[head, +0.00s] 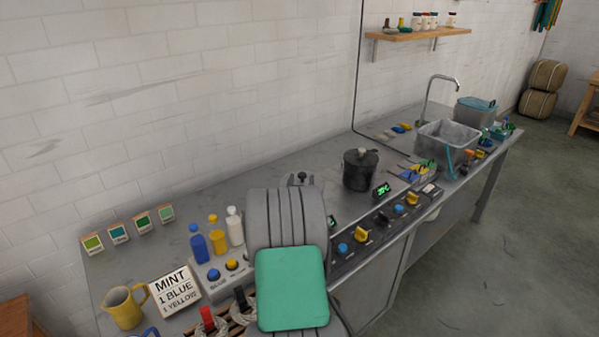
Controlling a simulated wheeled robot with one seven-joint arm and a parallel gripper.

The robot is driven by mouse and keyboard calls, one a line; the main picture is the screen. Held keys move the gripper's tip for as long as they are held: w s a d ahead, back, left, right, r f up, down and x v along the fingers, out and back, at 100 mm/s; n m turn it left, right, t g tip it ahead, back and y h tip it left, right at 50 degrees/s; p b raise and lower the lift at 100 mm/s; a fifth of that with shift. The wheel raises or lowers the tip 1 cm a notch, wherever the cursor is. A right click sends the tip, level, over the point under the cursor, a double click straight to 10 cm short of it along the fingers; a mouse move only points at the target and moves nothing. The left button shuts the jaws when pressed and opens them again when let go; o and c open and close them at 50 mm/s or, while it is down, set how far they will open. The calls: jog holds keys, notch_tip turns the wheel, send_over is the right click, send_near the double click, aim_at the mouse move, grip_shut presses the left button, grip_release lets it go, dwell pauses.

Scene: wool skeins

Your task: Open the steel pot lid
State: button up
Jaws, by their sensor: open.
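A dark pot (359,174) stands upright on the steel counter right of the middle. Its lid (369,158) is on top, with a pale knob. A small grey piece with a dark knob (301,178) shows left of it, just behind a large grey ribbed shape. It may be the top of a steel pot's lid, but most of it is hidden and I cannot tell. I cannot make out my gripper or its fingertips in the head view.
Knobs and a green display (382,190) line the counter front. Dye bottles (217,235), a MINT card (174,290) and a yellow jug (124,306) stand left. A sink basin (447,137) and tap lie right. A shelf (418,33) hangs above.

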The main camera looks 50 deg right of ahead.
aim_at(302, 177)
jog(key=x, duration=0.4)
jog(key=shift+w+p, duration=0.15)
jog(key=shift+p, duration=0.2)
grip_shut()
dwell(1.0)
